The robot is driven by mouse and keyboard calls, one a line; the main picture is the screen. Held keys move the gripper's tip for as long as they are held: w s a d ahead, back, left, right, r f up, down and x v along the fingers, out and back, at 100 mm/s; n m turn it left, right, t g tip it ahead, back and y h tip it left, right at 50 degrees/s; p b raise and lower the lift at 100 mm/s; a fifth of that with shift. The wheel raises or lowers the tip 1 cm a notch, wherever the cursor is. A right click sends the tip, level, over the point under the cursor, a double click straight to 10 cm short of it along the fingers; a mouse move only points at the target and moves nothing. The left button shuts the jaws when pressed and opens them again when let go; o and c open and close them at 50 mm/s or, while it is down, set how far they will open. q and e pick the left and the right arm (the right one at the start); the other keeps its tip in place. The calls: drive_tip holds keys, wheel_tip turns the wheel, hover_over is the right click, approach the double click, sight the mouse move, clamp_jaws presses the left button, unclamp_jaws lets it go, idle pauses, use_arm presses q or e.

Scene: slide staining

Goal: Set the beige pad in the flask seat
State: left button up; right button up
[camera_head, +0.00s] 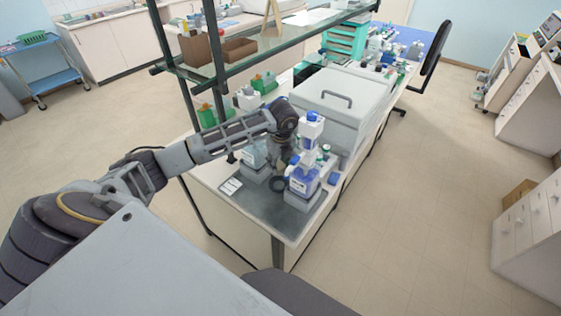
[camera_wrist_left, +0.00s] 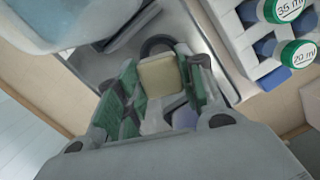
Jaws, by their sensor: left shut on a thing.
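My left gripper (camera_wrist_left: 165,85) reaches in over the grey tray at the bench's near end. It also shows in the head view (camera_head: 280,160), with its fingers small and partly hidden. The beige pad (camera_wrist_left: 160,78) is a small squarish block between the green-lined fingers, which are shut on it. A dark ring (camera_wrist_left: 157,44), which may be the flask seat, lies on the tray just beyond the pad in the wrist view. The ring also shows in the head view (camera_head: 277,184). The pad covers the ring's near side, and I cannot tell the gap between them.
The grey tray (camera_head: 268,212) has bare room at its front. White bottles with blue labels (camera_head: 303,183) stand right of the gripper, and a clear bottle (camera_head: 254,155) left of it. Green-capped vials (camera_wrist_left: 298,53) sit in a white rack. A large grey lidded box (camera_head: 340,110) stands behind.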

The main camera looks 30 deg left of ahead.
use_arm(q)
drive_tip(key=shift+s, duration=0.1)
drive_tip(key=shift+f, duration=0.15)
drive_tip(key=shift+f, duration=0.95)
drive_tip(key=shift+f+b, duration=1.4)
drive_tip(key=shift+f, duration=0.9)
drive_tip(key=shift+f+b, duration=0.3)
drive_tip(key=shift+f, duration=0.1)
drive_tip(key=o, duration=1)
drive_tip(key=shift+r, duration=0.15)
drive_tip(key=shift+s+d+r, duration=0.1)
drive_tip(key=shift+d+r, duration=0.1)
drive_tip(key=shift+r, duration=1.75)
drive_tip(key=shift+s+d+r, duration=0.1)
drive_tip(key=shift+d+r, duration=0.1)
drive_tip(key=shift+r, duration=1.7)
drive_tip(key=shift+s+d+r, duration=0.1)
drive_tip(key=shift+d+r, duration=0.1)
drive_tip(key=shift+r, duration=1.75)
